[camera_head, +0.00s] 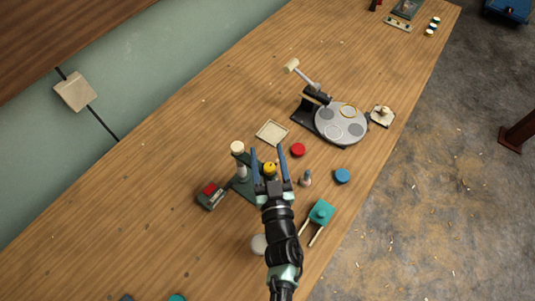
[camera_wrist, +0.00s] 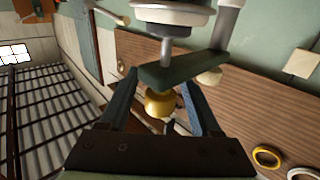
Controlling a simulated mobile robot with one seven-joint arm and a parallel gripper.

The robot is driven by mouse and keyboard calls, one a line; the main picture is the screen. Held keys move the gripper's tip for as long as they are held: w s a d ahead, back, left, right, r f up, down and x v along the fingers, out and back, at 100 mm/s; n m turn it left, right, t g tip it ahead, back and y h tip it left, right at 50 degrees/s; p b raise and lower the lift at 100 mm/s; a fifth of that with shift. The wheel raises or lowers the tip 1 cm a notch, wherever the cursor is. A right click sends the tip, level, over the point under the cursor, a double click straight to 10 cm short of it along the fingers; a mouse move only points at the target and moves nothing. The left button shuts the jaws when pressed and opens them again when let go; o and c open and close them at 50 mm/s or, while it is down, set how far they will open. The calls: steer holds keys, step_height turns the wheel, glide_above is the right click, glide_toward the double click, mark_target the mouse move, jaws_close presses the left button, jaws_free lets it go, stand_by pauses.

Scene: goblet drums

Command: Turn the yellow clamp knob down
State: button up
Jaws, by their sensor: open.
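The yellow clamp knob (camera_head: 269,168) shows in the head view between the blue fingers of my gripper (camera_head: 267,149). In the wrist view the yellow knob (camera_wrist: 160,104) hangs by a dark green bracket (camera_wrist: 185,68), between the two fingers of my gripper (camera_wrist: 158,82). The fingers are open, with a visible gap on each side of the knob. I cannot tell whether either finger touches the bracket. The green stand with a cream-topped post (camera_head: 238,148) is just left of my gripper in the head view. My gripper hides part of this stand.
A red-topped dark box (camera_head: 210,195) stands left of the stand. A round grey plate device (camera_head: 340,124) is farther back.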

jaws_close()
